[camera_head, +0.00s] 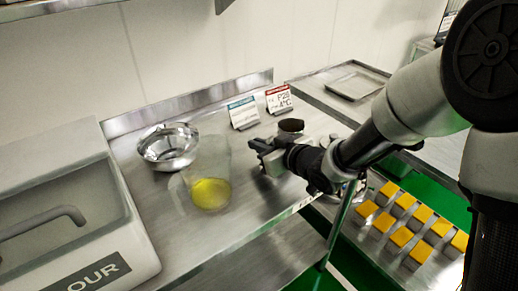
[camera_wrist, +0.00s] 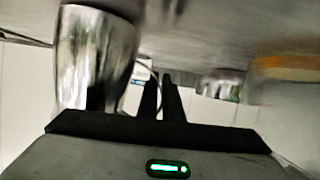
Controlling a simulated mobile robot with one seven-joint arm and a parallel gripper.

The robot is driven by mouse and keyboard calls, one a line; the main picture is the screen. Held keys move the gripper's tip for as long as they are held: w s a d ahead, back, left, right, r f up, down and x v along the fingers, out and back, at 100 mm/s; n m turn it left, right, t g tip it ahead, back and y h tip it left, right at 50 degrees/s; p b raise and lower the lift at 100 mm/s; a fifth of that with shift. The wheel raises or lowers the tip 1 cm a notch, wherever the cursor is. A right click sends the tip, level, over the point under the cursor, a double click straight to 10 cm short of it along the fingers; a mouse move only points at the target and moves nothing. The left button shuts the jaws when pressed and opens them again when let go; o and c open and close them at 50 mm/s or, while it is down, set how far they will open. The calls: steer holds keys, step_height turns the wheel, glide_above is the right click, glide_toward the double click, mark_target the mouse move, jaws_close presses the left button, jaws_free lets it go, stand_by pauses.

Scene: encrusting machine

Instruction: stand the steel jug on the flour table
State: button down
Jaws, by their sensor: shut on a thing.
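The steel jug (camera_wrist: 97,62) shows large at the left of the wrist view, in a picture that looks upside down. In the head view its dark round mouth (camera_head: 291,125) shows just behind my gripper (camera_head: 266,157), which covers much of its body. My gripper's dark fingers (camera_wrist: 160,97) are shut beside the jug, on what looks like its thin handle. The jug looks about upright over the right end of the steel flour table (camera_head: 245,220). I cannot tell whether its base touches the top.
A clear beaker with yellow liquid (camera_head: 210,193) stands left of my gripper, with a steel bowl (camera_head: 168,148) behind it. A flour bin (camera_head: 75,225) fills the left. Two sign cards (camera_head: 243,112) (camera_head: 279,98) stand at the back. Yellow-topped blocks (camera_head: 402,236) lie lower right.

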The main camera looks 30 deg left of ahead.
steer(key=shift+f, duration=0.25)
steer(key=c, duration=1.9)
jaws_free()
steer(key=shift+r, duration=0.1)
steer(key=p+v, duration=0.3)
steer(key=v, duration=0.9)
steer(key=w+d+r+m+t+h, duration=0.2)
steer(key=w+d+h, duration=0.1)
steer(key=d, duration=0.3)
steer(key=w+d+r+m+t+h, duration=0.1)
steer(key=w+d+r+h, duration=0.15)
steer(key=d, duration=0.35)
steer(key=s+d+r+m+h, duration=0.1)
steer(key=d+r+m+h, duration=0.15)
steer(key=d, duration=0.45)
steer(key=s+d+r+m+h, duration=0.1)
steer(key=d+m+h, duration=0.15)
steer(key=d, duration=0.35)
steer(key=s+d+m+g, duration=0.1)
steer(key=s+d, duration=0.1)
steer(key=s, duration=0.3)
steer(key=s+d+r+m+g+h, duration=0.1)
steer(key=s+d+m, duration=0.1)
steer(key=s, duration=0.4)
steer(key=s+d+r+m+g, duration=0.1)
steer(key=s+d, duration=0.1)
steer(key=s, duration=0.4)
steer(key=shift+d+r+m+g+h, duration=0.1)
steer(key=shift+d+m+g+h, duration=0.15)
steer(key=shift+m+g, duration=0.15)
